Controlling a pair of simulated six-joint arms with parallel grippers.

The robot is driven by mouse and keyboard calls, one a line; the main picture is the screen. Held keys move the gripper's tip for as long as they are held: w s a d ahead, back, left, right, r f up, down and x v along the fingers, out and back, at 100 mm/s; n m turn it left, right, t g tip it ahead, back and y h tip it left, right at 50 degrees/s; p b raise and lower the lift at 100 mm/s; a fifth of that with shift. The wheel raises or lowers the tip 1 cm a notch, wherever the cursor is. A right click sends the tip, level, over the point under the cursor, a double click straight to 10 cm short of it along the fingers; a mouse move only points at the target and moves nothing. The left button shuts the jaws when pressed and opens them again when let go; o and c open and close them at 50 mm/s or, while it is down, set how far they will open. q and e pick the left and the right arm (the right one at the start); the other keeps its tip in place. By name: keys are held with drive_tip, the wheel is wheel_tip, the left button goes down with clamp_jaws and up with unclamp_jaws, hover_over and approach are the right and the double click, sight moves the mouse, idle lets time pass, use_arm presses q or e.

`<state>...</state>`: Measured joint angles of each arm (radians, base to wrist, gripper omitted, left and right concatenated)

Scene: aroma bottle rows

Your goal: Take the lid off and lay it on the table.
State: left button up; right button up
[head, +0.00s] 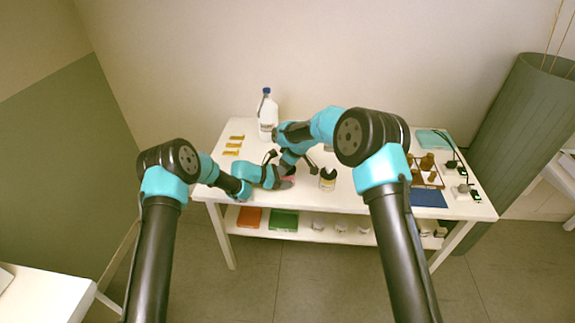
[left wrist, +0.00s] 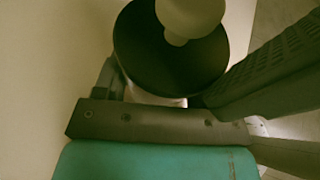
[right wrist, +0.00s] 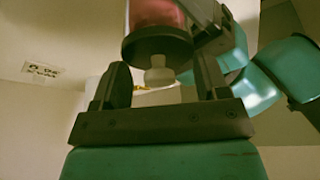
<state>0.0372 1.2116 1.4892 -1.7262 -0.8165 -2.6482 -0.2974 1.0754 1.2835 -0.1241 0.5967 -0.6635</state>
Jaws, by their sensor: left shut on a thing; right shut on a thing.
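A bottle with a pink-red body (right wrist: 156,14) is between my two grippers above the front middle of the table (head: 352,200). Its dark round lid (right wrist: 157,45) sits against the body and has a pale knob (right wrist: 158,70). In the left wrist view the lid (left wrist: 165,65) and knob (left wrist: 190,15) loom close. My left gripper (head: 285,182), in from the left, is shut on the bottle. My right gripper (head: 290,165) comes down from above and is shut on the lid, with the knob between its fingers. The exact contact points are partly hidden.
A dark jar with a pale and yellow label (head: 327,180) stands just right of the grippers. A white jug (head: 267,115) stands at the back. Yellow strips (head: 233,145) lie at left. A tray of brown bottles (head: 425,172) and a blue mat (head: 428,197) are at right.

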drive_tip(key=shift+r, duration=0.6)
drive_tip(key=shift+r, duration=0.35)
drive_tip(key=shift+r, duration=0.2)
drive_tip(key=shift+r, duration=1.95)
use_arm(q)
drive_tip(key=o, duration=1.3)
drive_tip(key=shift+o, duration=0.2)
